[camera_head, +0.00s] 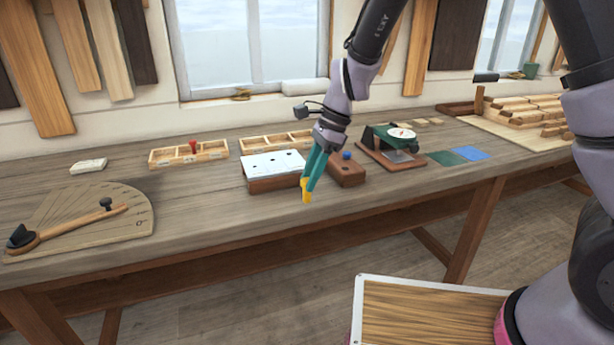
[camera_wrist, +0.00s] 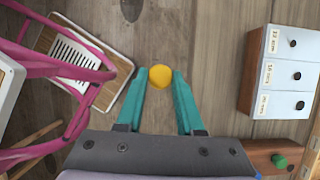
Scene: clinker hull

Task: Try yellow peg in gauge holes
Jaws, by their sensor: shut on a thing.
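My gripper (camera_head: 308,178) has teal fingers shut on the yellow peg (camera_head: 306,192). In the wrist view the round end of the yellow peg (camera_wrist: 159,77) sits between the fingertips. The gauge block (camera_head: 274,184) is a brown block with a white top and dark holes, on the bench just left of my gripper. In the wrist view the gauge block (camera_wrist: 283,82) is at the right, with three labelled holes; the labels are too small to read surely. The peg is apart from the gauge block and outside its holes.
A brown block with a blue peg (camera_head: 346,156) stands right of my gripper; a green peg (camera_wrist: 280,160) shows in the wrist view. Wooden trays (camera_head: 188,155) lie behind, a dial instrument (camera_head: 394,143) to the right.

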